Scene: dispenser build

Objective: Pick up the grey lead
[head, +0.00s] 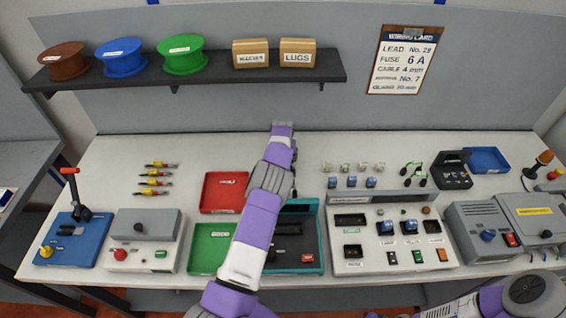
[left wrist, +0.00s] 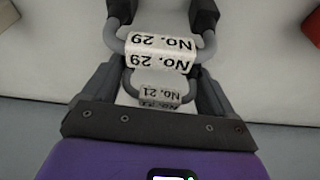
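In the left wrist view, a grey lead (left wrist: 112,38) with a white tag reading No. 29 lies between the fingers of my left gripper (left wrist: 162,18). A second grey lead (left wrist: 187,97) tagged No. 21 shows nearer the palm. The fingers stand wide apart, one on each side; I cannot tell whether they touch the No. 29 lead. In the head view, my left gripper (head: 283,126) is at the back edge of the table, and the leads are hidden there by the arm. My right arm shows at the lower right, but its fingertips are not visible.
The table (head: 120,150) holds a red tray (head: 222,207), a green tray (head: 208,250), a control panel (head: 350,267) and several devices. Several yellow-red connectors (head: 157,183) lie at left. A shelf (head: 210,83) with spools is above. The wiring card (head: 402,60) hangs on the wall.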

